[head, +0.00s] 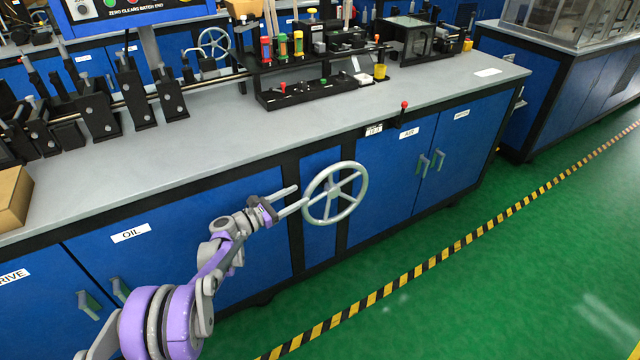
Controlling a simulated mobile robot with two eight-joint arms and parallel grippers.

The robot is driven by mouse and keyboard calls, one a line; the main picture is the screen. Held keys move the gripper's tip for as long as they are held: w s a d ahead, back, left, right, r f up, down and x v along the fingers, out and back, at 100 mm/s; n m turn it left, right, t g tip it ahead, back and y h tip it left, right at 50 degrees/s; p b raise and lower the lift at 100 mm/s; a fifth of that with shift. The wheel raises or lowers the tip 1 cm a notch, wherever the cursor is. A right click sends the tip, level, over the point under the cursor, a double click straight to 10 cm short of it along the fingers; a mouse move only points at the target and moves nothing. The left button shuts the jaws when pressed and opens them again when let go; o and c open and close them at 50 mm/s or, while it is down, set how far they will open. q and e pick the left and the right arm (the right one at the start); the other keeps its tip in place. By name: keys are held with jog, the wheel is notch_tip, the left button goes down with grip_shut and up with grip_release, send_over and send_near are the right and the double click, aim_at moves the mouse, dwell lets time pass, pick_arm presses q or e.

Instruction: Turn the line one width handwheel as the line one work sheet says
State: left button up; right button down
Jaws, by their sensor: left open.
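A pale grey-green spoked handwheel (334,193) stands out from the front of the blue bench cabinets, below the worktop. My left gripper (302,195) is open at the left edge of its rim. One finger points above the other, and the lower fingertip overlaps the rim in the picture. I cannot tell whether it touches. No grip on the wheel shows. A second, similar handwheel (214,43) shows farther back behind the bench. I cannot make out which line either wheel belongs to, and no readable work sheet shows. My right gripper is out of view.
The grey worktop (230,125) carries black brackets and rollers, with a cardboard box (12,198) at left. A red-knobbed lever (403,107) juts from the front edge. Cabinet handles (437,161) stick out. Green floor (470,290) with a striped tape line lies open to the right.

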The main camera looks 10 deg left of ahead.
pick_arm(q)
jog(key=b+x, duration=0.1)
jog(key=x, duration=0.8)
jog(key=shift+d, duration=0.15)
grip_shut()
dwell(1.1)
